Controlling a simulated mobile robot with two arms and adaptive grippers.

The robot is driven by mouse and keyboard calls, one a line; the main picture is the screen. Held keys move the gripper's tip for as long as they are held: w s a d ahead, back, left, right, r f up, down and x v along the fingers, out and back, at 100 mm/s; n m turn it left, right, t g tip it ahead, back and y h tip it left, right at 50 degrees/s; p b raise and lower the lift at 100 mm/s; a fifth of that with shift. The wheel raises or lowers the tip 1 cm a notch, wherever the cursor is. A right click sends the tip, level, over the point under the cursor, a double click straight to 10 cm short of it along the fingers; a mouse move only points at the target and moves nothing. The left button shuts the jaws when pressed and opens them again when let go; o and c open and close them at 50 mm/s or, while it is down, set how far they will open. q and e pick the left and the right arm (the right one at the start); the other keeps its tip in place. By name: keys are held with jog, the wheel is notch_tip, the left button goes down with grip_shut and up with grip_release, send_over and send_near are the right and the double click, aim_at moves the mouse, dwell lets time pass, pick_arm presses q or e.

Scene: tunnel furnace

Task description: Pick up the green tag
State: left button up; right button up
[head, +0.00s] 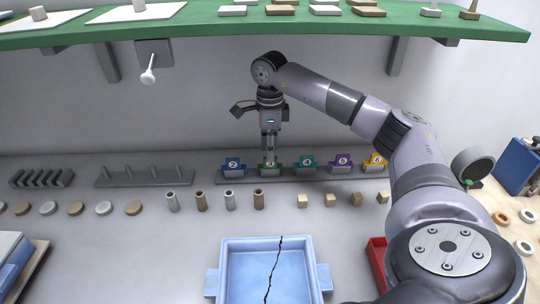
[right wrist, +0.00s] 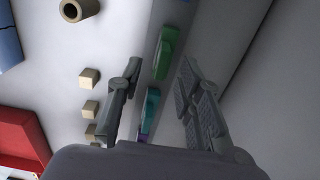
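The green tag (head: 269,171) bears a 3 and stands in a row of numbered tags on a grey rack at the back of the table. In the right wrist view the green tag (right wrist: 166,48) lies ahead, roughly in line with the gap between the fingers. My right gripper (head: 268,156) points down just above the green tag; in its wrist view the gripper (right wrist: 160,68) is open with nothing held. In the head view the fingertips overlap the tag's top; I cannot tell whether they touch it. My left gripper is not in view.
The blue tag (head: 233,168) and teal tag (head: 306,165) flank the green one closely; purple (head: 342,162) and yellow (head: 376,160) follow at right. Beige cubes (head: 330,200) and small cylinders (head: 230,200) stand in front. A green shelf (head: 215,27) overhangs the back. A cracked blue tray (head: 230,243) lies nearer.

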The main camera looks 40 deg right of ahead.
notch_tip(320, 180, down, 3)
jog(key=shift+w+d+f, duration=0.1)
jog(key=shift+d, duration=0.05)
jog(key=shift+c, duration=0.3)
grip_shut()
